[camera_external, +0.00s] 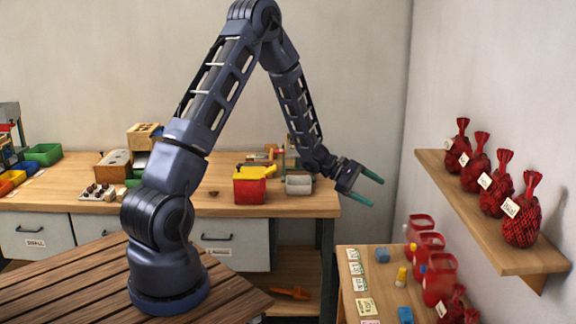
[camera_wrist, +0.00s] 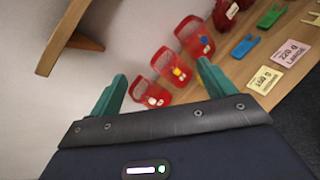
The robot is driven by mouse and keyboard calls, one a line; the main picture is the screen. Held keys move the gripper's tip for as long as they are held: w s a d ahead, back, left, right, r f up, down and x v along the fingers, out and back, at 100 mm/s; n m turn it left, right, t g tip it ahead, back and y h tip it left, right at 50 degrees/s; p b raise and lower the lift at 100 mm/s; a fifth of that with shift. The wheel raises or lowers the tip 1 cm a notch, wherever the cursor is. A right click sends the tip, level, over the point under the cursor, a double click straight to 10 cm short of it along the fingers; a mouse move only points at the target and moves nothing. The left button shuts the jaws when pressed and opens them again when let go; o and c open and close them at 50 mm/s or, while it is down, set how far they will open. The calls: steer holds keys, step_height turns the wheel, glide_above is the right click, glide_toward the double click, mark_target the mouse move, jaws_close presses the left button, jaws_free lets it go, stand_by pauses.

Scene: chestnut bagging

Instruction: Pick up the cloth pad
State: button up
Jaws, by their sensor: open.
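I cannot make out a cloth pad in either view. My gripper (camera_external: 376,192) is open, with its two green fingers apart and nothing between them. In the external view it is in the air past the right end of the long workbench, above and behind the small side table (camera_external: 347,297). In the wrist view my gripper (camera_wrist: 161,76) points toward red containers (camera_wrist: 194,37) standing in a row along the side table's edge.
Filled red net bags (camera_external: 521,219) with tags stand on the wall shelf (camera_external: 521,262) at right. The workbench (camera_external: 317,206) holds a red box (camera_external: 249,188) and a grey tin (camera_external: 299,185).

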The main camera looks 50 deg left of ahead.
steer(key=w+a+f+n+t, duration=0.1)
steer(key=w+f+n, duration=0.1)
steer(key=f, duration=0.4)
steer(key=w+a+f+n+t, duration=0.2)
steer(key=f+n, duration=0.1)
steer(key=f, duration=0.3)
steer(key=n+t+y, duration=0.2)
steer(key=n+y, duration=0.2)
steer(key=n, duration=0.2)
glide_toward(380, 251)
steer(key=shift+w+f, duration=0.4)
steer(key=shift+w, duration=0.05)
steer(key=x, duration=0.5)
steer(key=shift+s+d, duration=0.1)
steer(key=shift+d+x, duration=0.2)
steer(key=shift+x, duration=2.75)
steer(key=shift+s+r, duration=0.1)
steer(key=shift+r, duration=0.1)
steer(key=c, duration=1.1)
steer(key=shift+o, duration=0.2)
